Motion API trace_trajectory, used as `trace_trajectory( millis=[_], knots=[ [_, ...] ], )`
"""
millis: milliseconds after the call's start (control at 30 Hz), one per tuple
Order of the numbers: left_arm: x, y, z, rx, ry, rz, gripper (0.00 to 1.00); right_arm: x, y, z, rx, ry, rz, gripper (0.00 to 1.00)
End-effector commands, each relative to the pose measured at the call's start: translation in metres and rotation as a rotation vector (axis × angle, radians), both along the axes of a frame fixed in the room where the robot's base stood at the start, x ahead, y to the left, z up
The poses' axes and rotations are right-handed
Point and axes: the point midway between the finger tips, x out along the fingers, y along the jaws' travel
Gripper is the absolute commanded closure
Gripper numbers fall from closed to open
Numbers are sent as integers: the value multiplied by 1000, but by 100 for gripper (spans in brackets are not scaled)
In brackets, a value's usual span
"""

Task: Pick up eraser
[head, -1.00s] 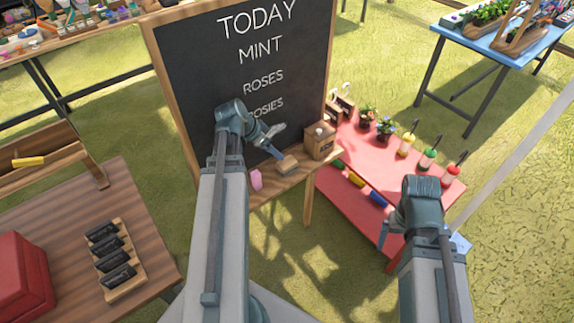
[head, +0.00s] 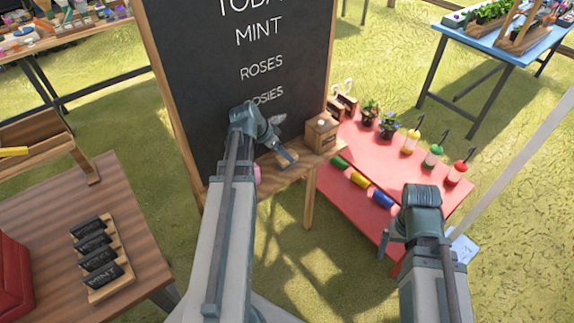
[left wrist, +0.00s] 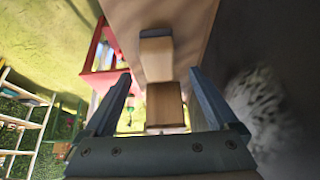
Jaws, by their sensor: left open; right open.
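The eraser (head: 267,163) is a small wooden block with a dark face, lying on the chalkboard's wooden ledge (head: 290,174). My left gripper (head: 281,150) is open above it in the head view and partly covers it. In the left wrist view the eraser (left wrist: 156,52) sits just beyond the open fingertips (left wrist: 160,75), roughly centred between them. Nothing is held. My right gripper (head: 386,242) hangs at the right beside the red stand; it is open and no object shows in it.
A wooden chalk box (head: 322,133) stands right of the eraser on the ledge. A pink item (head: 257,173) lies left, partly behind my left arm. The chalkboard (head: 230,65) rises directly behind. The red stand (head: 372,165) holds plants and bottles.

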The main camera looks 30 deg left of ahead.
Motion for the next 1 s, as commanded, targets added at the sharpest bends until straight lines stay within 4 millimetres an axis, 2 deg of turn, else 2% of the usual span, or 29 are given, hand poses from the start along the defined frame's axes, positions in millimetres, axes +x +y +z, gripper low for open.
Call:
trace_trajectory(
  millis=[167, 533, 833, 867, 1000],
  knots=[
    [1, -1, -4, 0, 0, 0, 7, 0, 0, -4, 0, 0, 0, 7],
    [19, -9, -44, 1, 1, -1, 7, 0, 0, -44, 0, 0, 0, 7],
    [21, -11, -45, 1, 0, 0, 7, 0, 0, -45, 0, 0, 0, 7],
    [21, -11, -45, 1, 0, 0, 9, 0, 0, -45, 0, 0, 0, 7],
    [21, -11, -45, 1, 0, 0, 34, 0, 0, -45, 0, 0, 0, 7]
  ],
)
